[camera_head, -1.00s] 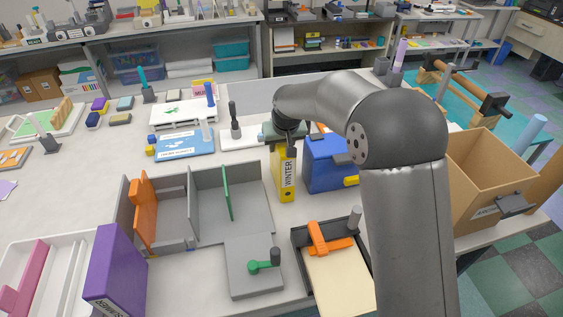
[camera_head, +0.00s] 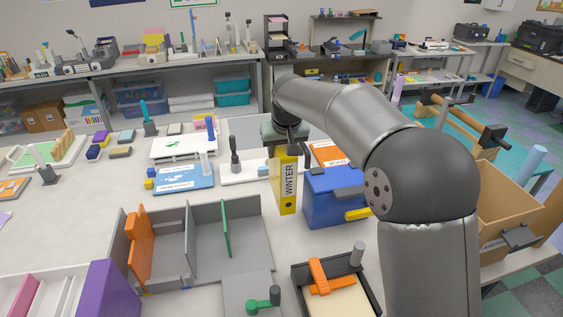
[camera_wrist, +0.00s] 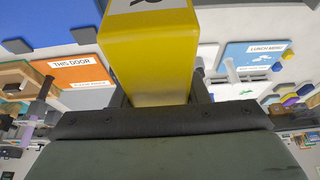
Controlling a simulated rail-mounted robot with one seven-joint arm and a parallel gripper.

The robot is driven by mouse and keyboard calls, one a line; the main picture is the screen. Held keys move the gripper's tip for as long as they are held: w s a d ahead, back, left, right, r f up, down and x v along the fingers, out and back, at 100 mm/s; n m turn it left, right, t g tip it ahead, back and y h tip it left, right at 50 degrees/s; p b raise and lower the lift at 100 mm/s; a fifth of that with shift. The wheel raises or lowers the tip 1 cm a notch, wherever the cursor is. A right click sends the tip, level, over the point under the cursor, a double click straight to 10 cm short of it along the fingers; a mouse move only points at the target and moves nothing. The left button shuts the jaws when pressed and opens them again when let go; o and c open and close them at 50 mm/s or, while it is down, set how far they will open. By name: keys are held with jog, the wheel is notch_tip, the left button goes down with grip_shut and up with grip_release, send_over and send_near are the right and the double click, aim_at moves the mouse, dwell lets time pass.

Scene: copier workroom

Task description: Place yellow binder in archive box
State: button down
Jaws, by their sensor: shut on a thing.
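The yellow binder (camera_head: 287,190) stands upright with a "WINTER" label on its spine, left of a blue box. My gripper (camera_head: 286,150) is shut on its top end. The binder looks raised a little above the table. In the wrist view the yellow binder (camera_wrist: 150,60) sits between the two fingers of my gripper (camera_wrist: 158,98). The archive box (camera_head: 505,215) is an open brown cardboard box at the right, with a label and a grey handle on its front. My arm hides part of its left side, and its inside shows only partly.
The blue box (camera_head: 335,200) with a yellow handle stands close right of the binder. A grey divided organizer (camera_head: 255,240) is at front left. A black tray (camera_head: 300,275) with an orange clamp is in front. My arm spans the space toward the archive box.

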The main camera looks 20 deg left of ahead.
jog(key=shift+r, duration=0.25)
jog(key=c, duration=1.5)
grip_release()
jog(key=shift+c, duration=0.2)
grip_shut()
